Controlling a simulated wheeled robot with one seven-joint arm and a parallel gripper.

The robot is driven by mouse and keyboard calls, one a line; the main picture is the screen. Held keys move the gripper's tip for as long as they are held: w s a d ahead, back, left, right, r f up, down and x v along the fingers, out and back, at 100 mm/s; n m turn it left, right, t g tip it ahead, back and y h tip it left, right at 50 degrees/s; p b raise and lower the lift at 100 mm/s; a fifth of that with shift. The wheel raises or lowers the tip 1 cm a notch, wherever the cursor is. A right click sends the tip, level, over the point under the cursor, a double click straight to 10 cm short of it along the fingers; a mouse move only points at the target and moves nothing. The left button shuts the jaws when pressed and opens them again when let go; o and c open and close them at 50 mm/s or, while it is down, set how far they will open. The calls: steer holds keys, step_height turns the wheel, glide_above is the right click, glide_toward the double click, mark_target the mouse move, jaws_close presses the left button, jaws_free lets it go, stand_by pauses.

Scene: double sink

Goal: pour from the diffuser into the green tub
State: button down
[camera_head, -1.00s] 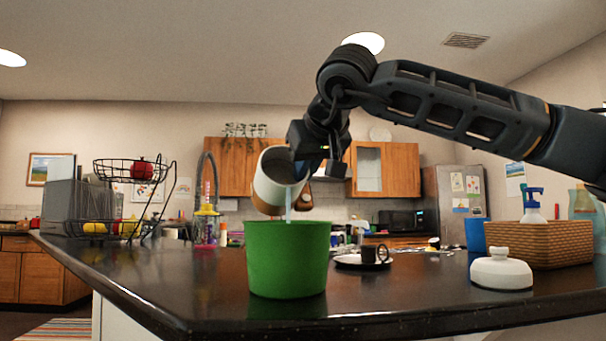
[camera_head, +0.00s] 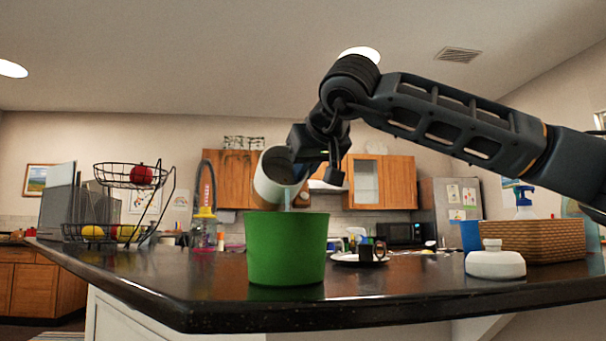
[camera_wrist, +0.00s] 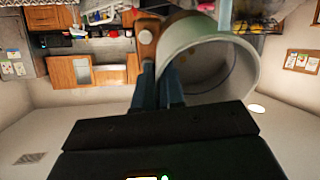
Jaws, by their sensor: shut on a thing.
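The diffuser (camera_head: 271,186), a white cylinder with a wooden-brown base, is tilted over the green tub (camera_head: 286,254). Its open mouth faces down and right, and a thin pale stream (camera_head: 288,201) drops from it into the tub. The tub stands upright on the dark counter; its inside is hidden. My gripper (camera_wrist: 158,80) is shut on the diffuser, at its side. The wrist view shows the diffuser's pale rim and grey inside (camera_wrist: 215,68) close up. In the head view my arm's end partly hides the grip.
A white knobbed lid (camera_head: 495,264) and a wicker basket (camera_head: 535,241) stand on the counter at right. A small dark cup on a saucer (camera_head: 358,260) is behind the tub. A wire fruit stand (camera_head: 128,175) is at left.

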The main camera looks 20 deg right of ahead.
steer(key=shift+s+f+t+b, duration=0.4)
steer(key=shift+t+b, duration=0.5)
steer(key=shift+b, duration=1.6)
